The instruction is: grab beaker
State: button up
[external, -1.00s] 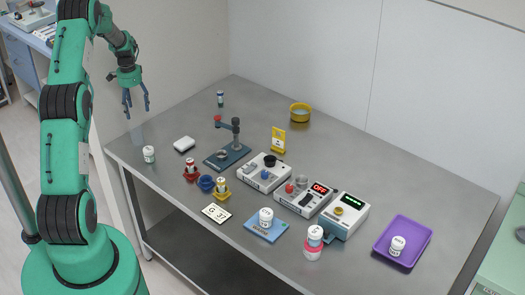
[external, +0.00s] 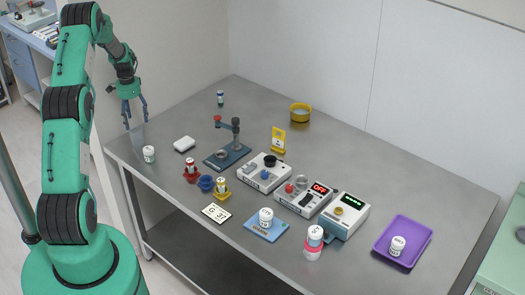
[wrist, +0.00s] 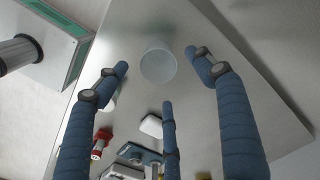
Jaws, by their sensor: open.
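The beaker (wrist: 158,66) is a clear, translucent round vessel in the wrist view, seen from above between my spread fingertips. In the external view the beaker (external: 137,135) is a faint clear shape at the left corner of the table, just below my gripper. My gripper (external: 135,113) is open, its blue fingers pointing down. In the wrist view the fingers come up around the beaker from below, with a gap on each side. I see no contact.
A white-lidded jar (external: 149,154) stands close beside the beaker on the grey table (external: 345,130). A white box (external: 184,144) and a clamp stand (external: 228,152) are further right. Several devices and jars fill the middle. The far left strip of table is mostly clear.

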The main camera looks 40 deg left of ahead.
aim_at(136, 127)
jog(key=shift+f, duration=2.3)
jog(key=shift+s+f, duration=0.15)
jog(key=shift+f, duration=2.4)
jog(key=c, duration=1.2)
